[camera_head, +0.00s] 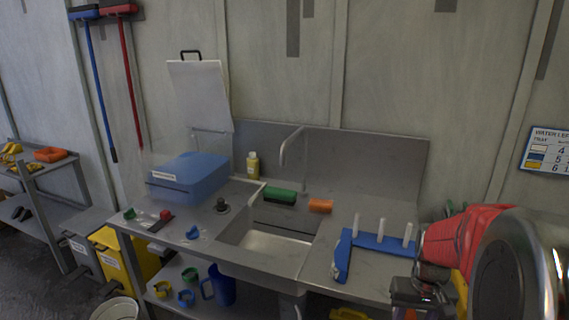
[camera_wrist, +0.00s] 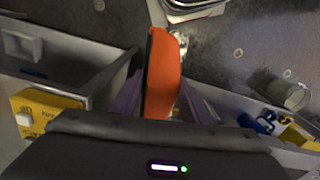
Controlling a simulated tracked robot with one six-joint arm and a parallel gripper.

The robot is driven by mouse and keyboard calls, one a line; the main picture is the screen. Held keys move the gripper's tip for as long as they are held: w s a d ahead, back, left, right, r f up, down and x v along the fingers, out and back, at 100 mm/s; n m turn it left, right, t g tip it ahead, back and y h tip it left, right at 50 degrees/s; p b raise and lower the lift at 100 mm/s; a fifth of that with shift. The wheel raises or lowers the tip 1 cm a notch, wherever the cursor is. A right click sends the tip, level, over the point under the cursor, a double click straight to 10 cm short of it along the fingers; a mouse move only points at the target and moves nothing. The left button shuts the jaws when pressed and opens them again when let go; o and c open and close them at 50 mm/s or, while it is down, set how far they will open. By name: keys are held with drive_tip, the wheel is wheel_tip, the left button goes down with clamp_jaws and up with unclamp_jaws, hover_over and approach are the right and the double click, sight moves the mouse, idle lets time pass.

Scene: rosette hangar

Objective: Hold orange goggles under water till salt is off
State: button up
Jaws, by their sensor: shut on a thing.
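In the wrist view my gripper (camera_wrist: 160,98) is shut on an orange piece, which I take to be the orange goggles (camera_wrist: 163,65). The piece stands up between the two purple-grey fingers, seen edge on, and I cannot make out lenses or salt on it. In the head view my arm is at the right edge, and neither the fingers nor the held piece can be made out there. The steel sink (camera_head: 266,263) is left of my arm, with a curved tap (camera_head: 284,150) over it. I cannot see water running.
A blue rack (camera_head: 376,242) with white pegs stands on the counter right of the sink. A green block (camera_head: 280,195) and an orange block (camera_head: 320,206) lie behind the basin. A blue box (camera_head: 190,178) and a yellow bottle (camera_head: 253,165) stand left. A yellow bin (camera_head: 118,262) is below left.

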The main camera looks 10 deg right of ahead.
drive_tip(key=w+a+f+n, duration=0.2)
drive_tip(key=w+a+f, duration=0.5)
drive_tip(key=a+f, duration=0.2)
drive_tip(key=w+a+f+n, duration=0.2)
drive_tip(key=w+a+f, duration=0.6)
drive_tip(key=a, duration=0.4)
drive_tip(key=shift+w+a+f, duration=0.15)
drive_tip(key=shift+a+f, duration=0.15)
drive_tip(key=shift+f, duration=0.1)
